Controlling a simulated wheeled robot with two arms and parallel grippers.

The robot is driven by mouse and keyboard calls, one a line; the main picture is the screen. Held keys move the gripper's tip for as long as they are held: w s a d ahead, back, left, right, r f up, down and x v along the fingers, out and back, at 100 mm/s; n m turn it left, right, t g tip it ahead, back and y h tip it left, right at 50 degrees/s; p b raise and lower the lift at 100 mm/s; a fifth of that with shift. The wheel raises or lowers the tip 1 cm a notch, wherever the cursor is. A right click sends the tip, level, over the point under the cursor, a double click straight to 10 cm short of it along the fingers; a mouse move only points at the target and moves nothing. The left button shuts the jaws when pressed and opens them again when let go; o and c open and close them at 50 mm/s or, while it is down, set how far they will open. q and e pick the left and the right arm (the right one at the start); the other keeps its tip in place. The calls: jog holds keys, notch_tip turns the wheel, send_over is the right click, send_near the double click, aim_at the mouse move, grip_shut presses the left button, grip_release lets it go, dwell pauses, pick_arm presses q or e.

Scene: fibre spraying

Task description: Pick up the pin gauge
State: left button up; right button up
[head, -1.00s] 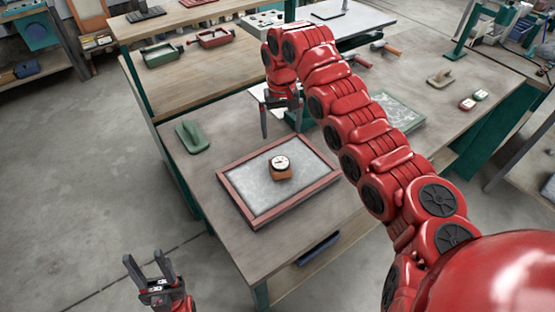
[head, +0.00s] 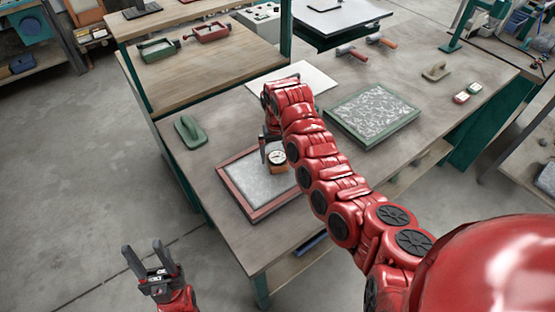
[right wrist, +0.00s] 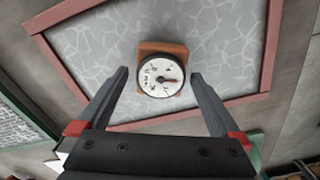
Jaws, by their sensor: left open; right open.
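The pin gauge (head: 277,157) is a small orange-brown block with a round white dial. It sits on a grey speckled panel in a red frame (head: 235,192), near the panel's upper right part. In the right wrist view the gauge (right wrist: 161,75) lies between the lines of my two fingertips. My right gripper (head: 271,151) is open and empty over the panel at the gauge; I cannot tell its exact height above it. My right arm hides part of the frame's right side. My left gripper (head: 142,247) is open and empty, low at the left, off the table.
A green float tool (head: 189,132) lies on the table left of the frame. A white board (head: 310,80) lies behind my right arm.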

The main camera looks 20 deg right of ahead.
aim_at(277, 157)
jog(key=shift+f+p, duration=0.65)
jog(key=shift+f, duration=1.1)
grip_shut()
jog(key=shift+r, duration=0.1)
